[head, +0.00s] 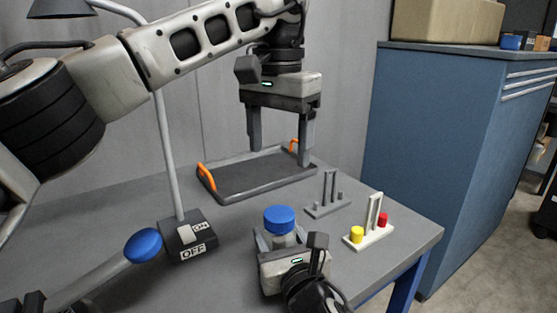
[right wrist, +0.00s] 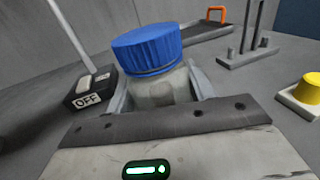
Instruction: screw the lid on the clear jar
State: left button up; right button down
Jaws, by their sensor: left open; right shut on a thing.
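The clear jar (head: 284,240) stands on the grey table with the blue lid (head: 279,219) on its top. In the right wrist view the ribbed blue lid (right wrist: 147,48) sits over the mouth of the jar (right wrist: 160,88); I cannot tell how tight it is. My right gripper (right wrist: 158,92) is shut on the jar, one finger on each side, below the lid. My left gripper (head: 281,145) is open and empty, pointing down above the tray, behind the jar and apart from it.
A dark tray (head: 222,191) with orange handles lies at the back. A grey stand (head: 327,208) and a white stand (head: 369,236) with yellow and red pieces are right of the jar. A lamp switch box (head: 187,239) is left. A blue cabinet (head: 440,150) stands beyond the table's right edge.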

jog(key=shift+c, duration=2.3)
grip_release()
jog(key=v, duration=1.6)
jog(key=shift+s+f, duration=0.1)
jog(key=shift+s, duration=0.05)
